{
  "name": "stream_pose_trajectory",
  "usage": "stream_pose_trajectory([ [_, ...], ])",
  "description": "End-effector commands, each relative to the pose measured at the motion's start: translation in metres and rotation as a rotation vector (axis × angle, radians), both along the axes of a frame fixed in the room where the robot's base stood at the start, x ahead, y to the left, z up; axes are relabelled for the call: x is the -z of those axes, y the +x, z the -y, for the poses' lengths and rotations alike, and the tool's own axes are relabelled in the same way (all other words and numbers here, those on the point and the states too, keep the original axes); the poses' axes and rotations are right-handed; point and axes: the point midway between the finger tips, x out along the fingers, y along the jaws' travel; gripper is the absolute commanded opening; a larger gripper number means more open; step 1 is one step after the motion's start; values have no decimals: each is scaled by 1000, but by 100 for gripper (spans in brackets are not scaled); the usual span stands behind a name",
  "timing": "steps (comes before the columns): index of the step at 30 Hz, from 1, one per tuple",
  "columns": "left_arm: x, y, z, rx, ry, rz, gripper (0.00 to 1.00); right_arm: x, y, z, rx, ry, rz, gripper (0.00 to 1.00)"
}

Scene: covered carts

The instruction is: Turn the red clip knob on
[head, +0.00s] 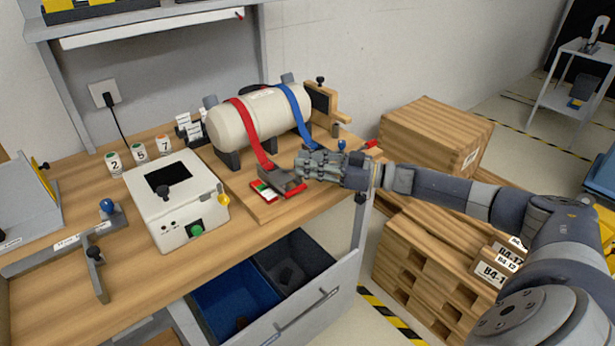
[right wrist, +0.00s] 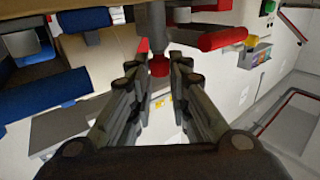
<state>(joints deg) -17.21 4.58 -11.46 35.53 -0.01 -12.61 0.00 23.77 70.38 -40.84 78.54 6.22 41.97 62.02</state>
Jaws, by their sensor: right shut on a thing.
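My right gripper (head: 301,165) reaches in from the right, low over the front right of the bench, beside the grey clip at the end of the red strap (head: 250,130). In the right wrist view, a small red knob (right wrist: 159,65) sits between its fingertips, and they are shut on it. The gripper hides this knob in the head view. My left gripper is not in view.
A white tank (head: 265,118) lies behind, crossed by red and blue straps (head: 296,104). A blue knob (head: 342,145) stands behind my gripper. A white box (head: 178,200) stands left on the bench. Wooden crates (head: 435,135) stand at right; an open drawer (head: 325,300) lies below.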

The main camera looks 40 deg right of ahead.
Motion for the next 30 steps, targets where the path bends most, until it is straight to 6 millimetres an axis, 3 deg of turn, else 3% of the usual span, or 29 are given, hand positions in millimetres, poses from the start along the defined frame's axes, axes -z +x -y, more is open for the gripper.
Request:
stream_pose_trajectory([
  [9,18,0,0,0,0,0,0,1,3,2,-102,1,1,0],
  [26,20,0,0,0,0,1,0,-1,3,2,-129,3,1,0],
  [27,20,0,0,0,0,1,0,-1,3,2,-129,3,1,20],
  [30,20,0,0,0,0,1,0,-1,3,2,-129,3,1,38],
])
